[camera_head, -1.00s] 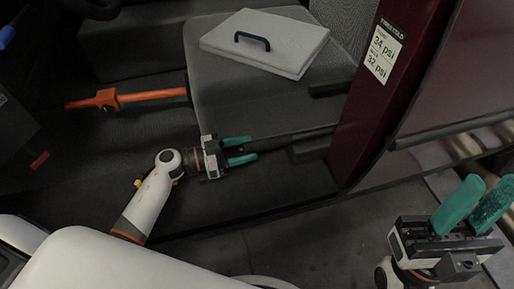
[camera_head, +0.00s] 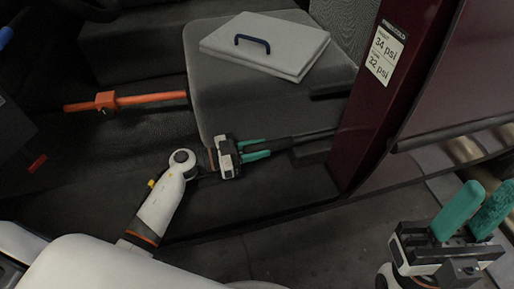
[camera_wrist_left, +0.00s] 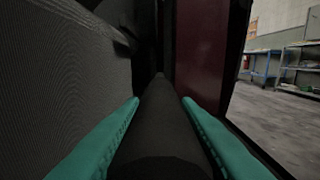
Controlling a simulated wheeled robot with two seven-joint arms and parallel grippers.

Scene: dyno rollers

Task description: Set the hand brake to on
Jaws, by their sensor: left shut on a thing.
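The hand brake (camera_head: 307,136) is a dark lever beside the grey seat, low near the door pillar. It also shows in the left wrist view as a dark round bar (camera_wrist_left: 158,125) running away from me. My left gripper (camera_head: 268,148) has its green fingers on either side of the lever's near end and is shut on it. The fingers hide part of the grip in the head view. My right gripper (camera_head: 490,186) is at the lower right, outside the car, with its fingers apart and empty.
A grey seat (camera_head: 225,110) carries a pale flat case (camera_head: 265,62) with a dark handle. An orange bar (camera_head: 150,97) lies across the left. A maroon door pillar (camera_head: 365,115) with a tyre-pressure label stands right of the lever.

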